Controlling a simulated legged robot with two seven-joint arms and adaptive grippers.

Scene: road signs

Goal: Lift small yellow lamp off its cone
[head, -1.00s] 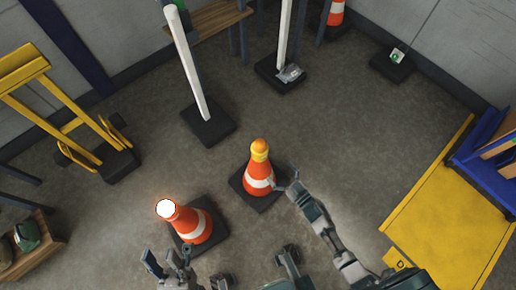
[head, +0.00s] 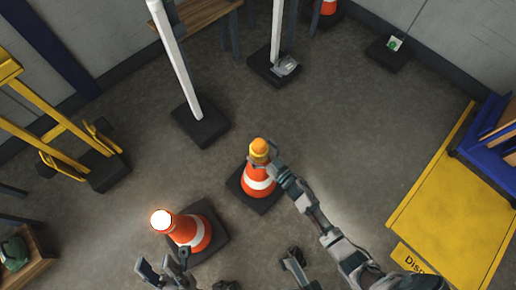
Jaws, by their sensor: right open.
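The small yellow lamp (head: 259,148) sits on top of an orange and white cone (head: 257,187) in the middle of the head view. My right gripper (head: 268,160) is at the lamp's lower right side, with its fingers beside the lamp's base. It is open; whether a finger touches the lamp is hard to tell. A second cone (head: 192,232) with a brightly glowing lamp (head: 161,220) stands to the lower left. My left gripper (head: 163,262) is open and empty, low in the view in front of that second cone.
White posts on black bases (head: 200,122) stand behind the cones. A yellow barrier (head: 70,140) is at left, a wooden crate with a green item (head: 14,252) at lower left. A yellow platform (head: 455,215) and blue rack (head: 490,150) are at right.

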